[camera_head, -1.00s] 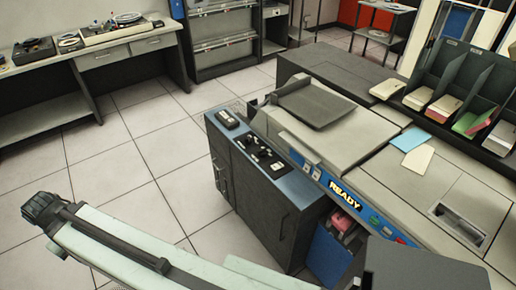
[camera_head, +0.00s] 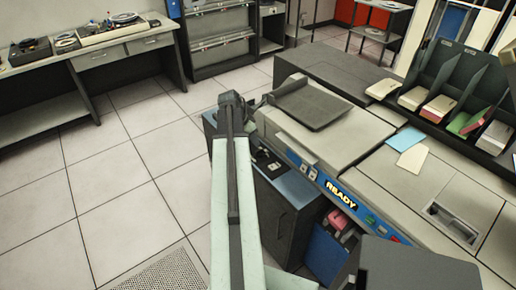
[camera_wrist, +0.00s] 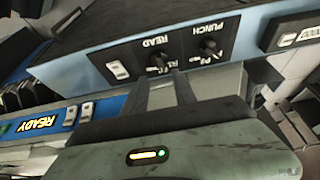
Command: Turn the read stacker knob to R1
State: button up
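The read knob (camera_wrist: 159,62) is a small dark knob on a black plate, under an upside-down READ label in the wrist view. Its pointer direction is hard to make out. In the head view my gripper (camera_head: 233,98) is over the blue-topped cabinet (camera_head: 288,186), and my arm hides much of the control panel.
The card machine with its lit READY sign (camera_head: 341,194) stands right of the cabinet. A raised dark tray (camera_head: 314,106) is on top of it. A card rack (camera_head: 446,88) is at the right. Open tiled floor lies to the left.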

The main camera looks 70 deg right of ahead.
aim_at(259, 150)
jog(key=b+x, duration=0.7)
jog(key=x, duration=0.1)
jog(key=shift+w+a, duration=0.1)
jog(key=shift+w, duration=0.1)
jog(key=shift+r, duration=0.1)
grip_shut()
